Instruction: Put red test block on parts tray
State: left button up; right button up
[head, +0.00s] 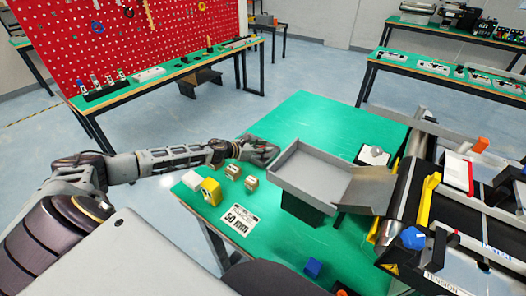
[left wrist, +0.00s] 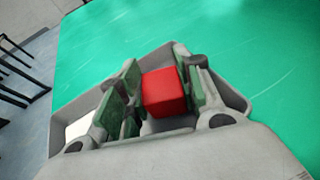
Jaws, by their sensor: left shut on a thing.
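My left gripper (head: 268,152) is at the left corner of a grey open tray (head: 312,172) on the green table, in the head view. In the left wrist view, the gripper (left wrist: 160,92) is shut on a red block (left wrist: 164,92), held between its green-padded fingers. A grey rimmed shape (left wrist: 236,100) that looks like the tray shows around and beyond the fingers. Whether the block touches it cannot be told. The red block cannot be made out in the head view. My right gripper is not in view.
A yellow block (head: 211,191), two beige blocks (head: 251,182) and a white block (head: 190,181) stand left of the tray, near a "50 mm" card (head: 238,218). A conveyor (head: 400,200) with a grey chute (head: 368,190) stands at right. The back of the table is clear.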

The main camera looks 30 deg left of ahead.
pick_arm(q)
jog(key=shift+f, duration=0.1)
jog(key=o, duration=1)
jog(key=shift+o, duration=0.2)
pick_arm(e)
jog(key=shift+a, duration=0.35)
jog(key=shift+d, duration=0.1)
pick_arm(q)
jog(key=shift+r, duration=0.2)
jog(key=shift+s+a, duration=0.1)
